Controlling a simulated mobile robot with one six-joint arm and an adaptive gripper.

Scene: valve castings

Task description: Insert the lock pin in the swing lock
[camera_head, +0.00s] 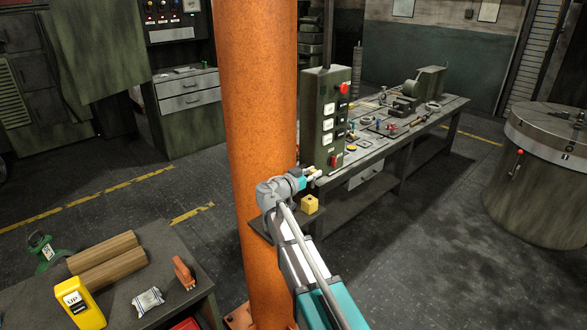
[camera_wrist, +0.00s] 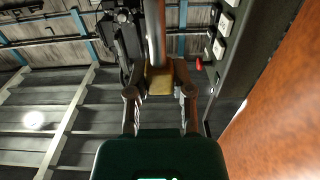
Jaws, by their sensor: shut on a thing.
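In the wrist view my gripper (camera_wrist: 160,90) is shut on a yellowish, brass-coloured block (camera_wrist: 158,82). I cannot tell whether this is the lock pin or its head. A grey-brown bar (camera_wrist: 154,35) runs upward in front of the block, with a dark jointed mechanism (camera_wrist: 126,38) just left of it. I cannot tell whether these belong to the swing lock, or whether they touch the block. In the head view my gripper (camera_head: 312,173) is small, beside the lower end of the green control box (camera_head: 325,118). No lock pin or swing lock can be picked out clearly there.
An orange column (camera_head: 255,100) stands close by my arm and fills the right of the wrist view (camera_wrist: 275,110). A yellow block (camera_head: 310,204) sits on a small shelf below my gripper. A workbench (camera_head: 440,112) with tools stands behind; a table (camera_head: 120,290) is front left.

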